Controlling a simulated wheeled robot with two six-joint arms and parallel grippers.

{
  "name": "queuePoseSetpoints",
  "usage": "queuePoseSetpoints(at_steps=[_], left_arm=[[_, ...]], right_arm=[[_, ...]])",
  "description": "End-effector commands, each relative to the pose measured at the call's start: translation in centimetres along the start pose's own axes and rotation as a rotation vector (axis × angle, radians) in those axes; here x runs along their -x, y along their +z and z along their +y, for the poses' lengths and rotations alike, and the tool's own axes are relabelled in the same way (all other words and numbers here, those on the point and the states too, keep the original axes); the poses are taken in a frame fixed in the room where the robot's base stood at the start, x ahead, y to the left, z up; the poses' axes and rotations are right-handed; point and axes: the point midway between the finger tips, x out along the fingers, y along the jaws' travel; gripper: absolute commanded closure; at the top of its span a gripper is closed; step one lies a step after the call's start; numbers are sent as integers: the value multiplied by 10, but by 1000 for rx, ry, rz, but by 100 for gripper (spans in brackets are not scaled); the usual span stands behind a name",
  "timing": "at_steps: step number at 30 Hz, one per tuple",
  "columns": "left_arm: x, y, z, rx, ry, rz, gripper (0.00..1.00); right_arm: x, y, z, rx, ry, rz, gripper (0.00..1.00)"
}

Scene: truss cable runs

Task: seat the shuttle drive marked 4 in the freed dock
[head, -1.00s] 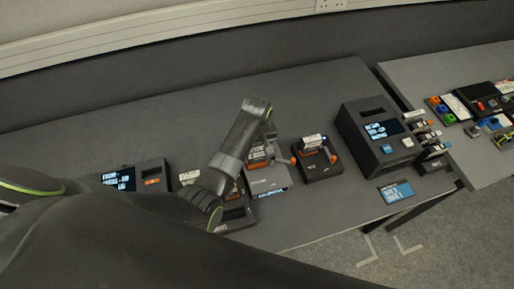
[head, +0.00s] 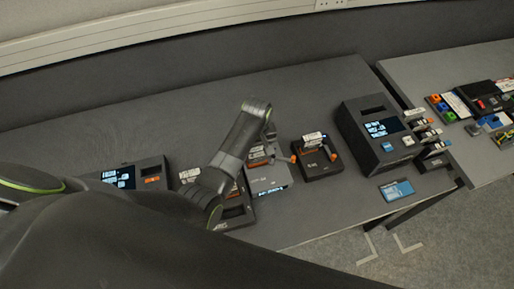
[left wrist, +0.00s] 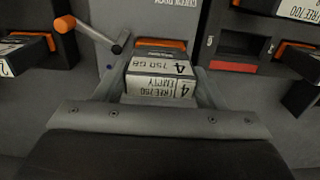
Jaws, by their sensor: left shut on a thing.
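My left gripper (left wrist: 160,85) is shut on the shuttle drive marked 4 (left wrist: 160,68), with one finger on each side. In the head view my left gripper (head: 266,140) is over the grey dock (head: 265,180), whose small display is lit. The dock's lever (left wrist: 90,32) shows at upper left in the left wrist view. I cannot tell whether the drive is seated or just above the dock. My right gripper is not in view.
A dark dock (head: 318,170) with a labelled drive and orange lever stands just right. Farther right are a large console (head: 372,155), a blue-screened card (head: 396,190) and several small drives. A smaller console (head: 152,166) stands left. The table behind is clear.

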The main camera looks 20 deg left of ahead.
Motion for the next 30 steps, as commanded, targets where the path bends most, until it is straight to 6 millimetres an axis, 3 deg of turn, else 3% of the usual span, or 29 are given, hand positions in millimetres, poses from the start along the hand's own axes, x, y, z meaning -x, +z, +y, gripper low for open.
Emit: queuePoseSetpoints(at_steps=[30], left_arm=[[-11, 0, 0, 0, 1, 2, 85]], right_arm=[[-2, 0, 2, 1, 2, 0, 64]])
